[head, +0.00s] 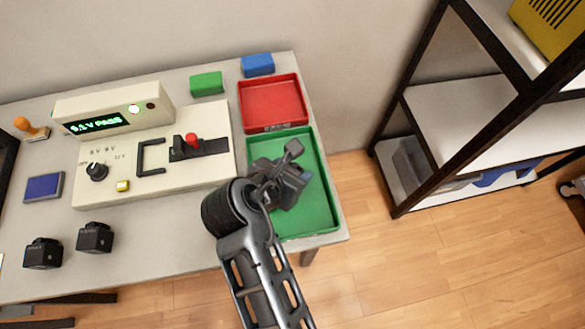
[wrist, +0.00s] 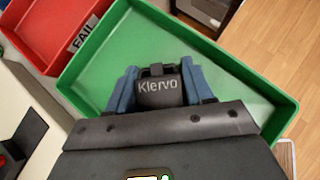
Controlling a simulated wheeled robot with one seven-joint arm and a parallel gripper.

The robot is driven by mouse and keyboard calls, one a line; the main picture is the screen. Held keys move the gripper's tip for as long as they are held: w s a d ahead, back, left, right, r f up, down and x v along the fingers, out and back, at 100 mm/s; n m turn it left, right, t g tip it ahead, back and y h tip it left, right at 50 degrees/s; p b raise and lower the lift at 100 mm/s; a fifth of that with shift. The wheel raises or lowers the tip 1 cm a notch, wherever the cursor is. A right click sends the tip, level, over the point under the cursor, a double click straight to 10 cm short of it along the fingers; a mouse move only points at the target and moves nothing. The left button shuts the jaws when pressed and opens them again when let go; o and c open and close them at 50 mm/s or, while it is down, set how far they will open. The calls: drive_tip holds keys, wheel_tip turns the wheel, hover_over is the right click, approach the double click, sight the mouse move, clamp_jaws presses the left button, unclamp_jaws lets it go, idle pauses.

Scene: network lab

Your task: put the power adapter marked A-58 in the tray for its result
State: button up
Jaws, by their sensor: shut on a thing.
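My gripper (wrist: 161,90) is shut on a black power adapter (wrist: 158,91) with "Klervo" on it. In the wrist view the adapter is between the blue fingers, over the green tray (wrist: 100,68); I cannot tell whether it touches the tray floor. In the head view my gripper (head: 290,187) is over the green tray (head: 322,212), which looks otherwise empty. The red tray (head: 272,102), labelled FAIL in the wrist view, is empty behind it. The tester's display (head: 95,124) reads "5.1V PASS". No A-58 mark is legible.
Two black adapters (head: 43,253) (head: 95,238) stand at the table's front left. The tester (head: 150,160) has a knob, a yellow button and a red-handled lever. Green and blue blocks (head: 207,84) (head: 258,65) lie behind the trays. A dark-framed shelf (head: 455,110) stands right.

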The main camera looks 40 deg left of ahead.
drive_tip(key=o, duration=1.3)
drive_tip(key=shift+f, duration=0.1)
drive_tip(key=shift+c, duration=0.2)
drive_tip(key=shift+s+r, duration=0.25)
drive_tip(key=shift+r, duration=0.15)
drive_tip(key=v, duration=1.1)
drive_tip(key=shift+p, duration=0.3)
drive_tip(key=shift+d, duration=0.15)
